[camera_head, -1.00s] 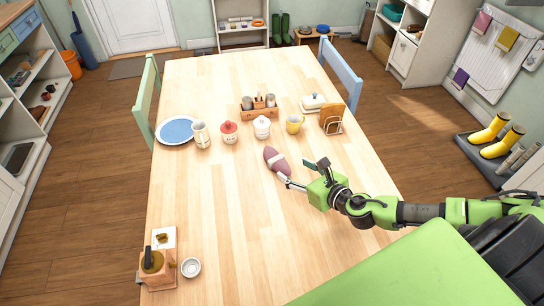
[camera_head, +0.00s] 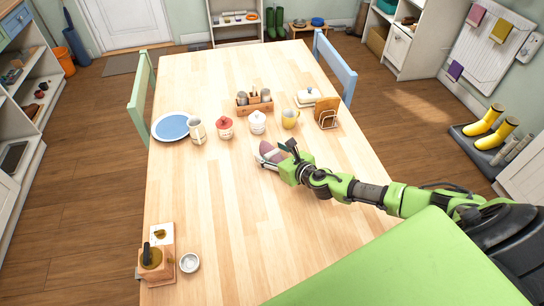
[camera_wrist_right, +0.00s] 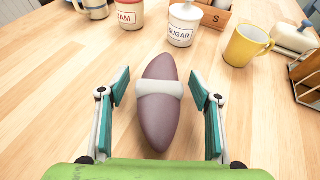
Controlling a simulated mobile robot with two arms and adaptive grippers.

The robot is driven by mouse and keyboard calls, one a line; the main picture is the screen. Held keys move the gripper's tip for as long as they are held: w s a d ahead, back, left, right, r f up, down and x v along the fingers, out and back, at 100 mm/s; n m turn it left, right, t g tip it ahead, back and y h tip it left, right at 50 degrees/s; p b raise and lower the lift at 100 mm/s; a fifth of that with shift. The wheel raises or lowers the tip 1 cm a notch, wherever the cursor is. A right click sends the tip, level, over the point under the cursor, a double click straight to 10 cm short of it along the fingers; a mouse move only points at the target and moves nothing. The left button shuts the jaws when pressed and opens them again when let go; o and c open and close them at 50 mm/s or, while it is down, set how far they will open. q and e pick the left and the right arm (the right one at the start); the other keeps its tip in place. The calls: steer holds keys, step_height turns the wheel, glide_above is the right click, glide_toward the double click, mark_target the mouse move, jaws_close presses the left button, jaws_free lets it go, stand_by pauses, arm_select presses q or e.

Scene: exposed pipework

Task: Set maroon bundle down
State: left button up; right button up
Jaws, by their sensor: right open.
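The maroon bundle (camera_wrist_right: 158,118), a spindle shape with a pale band around its middle, lies on the wooden table (camera_head: 230,220). In the head view the bundle (camera_head: 267,149) is partly hidden by my right gripper (camera_head: 270,158). In the right wrist view my right gripper (camera_wrist_right: 160,103) is open, with one teal-padded finger on each side of the bundle and a visible gap on both sides. My left gripper is not in view.
Behind the bundle stand a sugar jar (camera_head: 257,123), a red-lidded jam jar (camera_head: 225,127), a yellow mug (camera_head: 290,118) and a napkin holder (camera_head: 327,113). A coffee grinder (camera_head: 155,262) and small bowl (camera_head: 189,263) stand front left. The table's middle front is clear.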

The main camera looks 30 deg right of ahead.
steer(key=c, duration=1.2)
steer(key=shift+r, duration=0.15)
